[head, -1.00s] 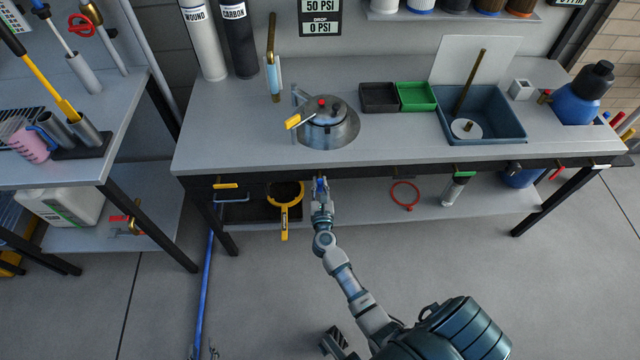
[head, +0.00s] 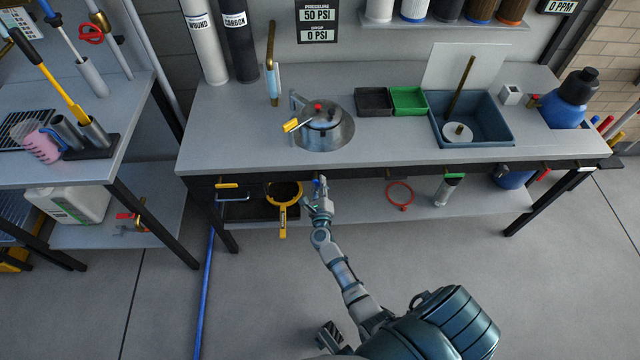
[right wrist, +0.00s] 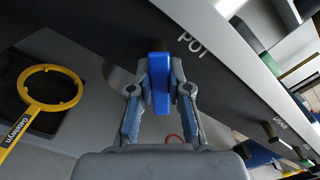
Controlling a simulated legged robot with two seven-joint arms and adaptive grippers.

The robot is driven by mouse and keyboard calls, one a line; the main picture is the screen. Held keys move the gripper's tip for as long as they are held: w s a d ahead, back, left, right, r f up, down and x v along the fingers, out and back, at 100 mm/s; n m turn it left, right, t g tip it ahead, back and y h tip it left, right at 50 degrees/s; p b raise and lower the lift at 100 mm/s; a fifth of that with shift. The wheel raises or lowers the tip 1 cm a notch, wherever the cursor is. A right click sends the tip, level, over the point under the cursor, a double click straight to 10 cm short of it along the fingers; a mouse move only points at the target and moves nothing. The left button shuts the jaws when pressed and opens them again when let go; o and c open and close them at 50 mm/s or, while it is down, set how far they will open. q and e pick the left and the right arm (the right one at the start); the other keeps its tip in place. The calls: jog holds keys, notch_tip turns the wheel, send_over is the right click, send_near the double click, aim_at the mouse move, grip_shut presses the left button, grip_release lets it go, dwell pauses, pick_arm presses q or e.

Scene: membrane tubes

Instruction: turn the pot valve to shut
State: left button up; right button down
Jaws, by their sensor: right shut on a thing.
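The pot valve's blue handle (right wrist: 160,80) is below the bench's front edge, beside the POT lettering, in the right wrist view. It shows small in the head view (head: 316,183). My right gripper (right wrist: 160,95) has its two fingers closed on either side of the handle, touching it. In the right wrist view the handle lies in line with the fingers and at a slant to the bench edge. In the head view my right gripper (head: 318,190) is under the front edge. The metal pot (head: 324,125) sits on the bench above.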

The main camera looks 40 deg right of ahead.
jog(key=n+p, duration=0.1)
jog(key=n, duration=0.1)
jog(key=r+n+p, duration=0.1)
jog(key=n, duration=0.1)
jog(key=shift+d+r+n+p, duration=0.1)
jog(key=shift+r+n+p, duration=0.05)
jog(key=shift+n+p, duration=0.2)
jog(key=n+p, duration=0.2)
jog(key=n, duration=0.2)
jog(key=shift+r+n, duration=0.15)
jog(key=shift+n, duration=0.1)
pick_arm(q)
jog(key=s+x, duration=0.3)
jog(key=x, duration=1.3)
jog(key=shift+s+f+g+p, duration=0.3)
jog(key=shift+s+f+p, duration=0.1)
jog(key=shift+s+f, duration=0.05)
pick_arm(e)
jog(key=shift+n, duration=0.7)
jog(key=c, duration=1.1)
grip_release()
pick_arm(q)
jog(key=shift+w+f, duration=0.1)
pick_arm(e)
jog(key=shift+f, duration=0.2)
jog(key=shift+s, duration=0.1)
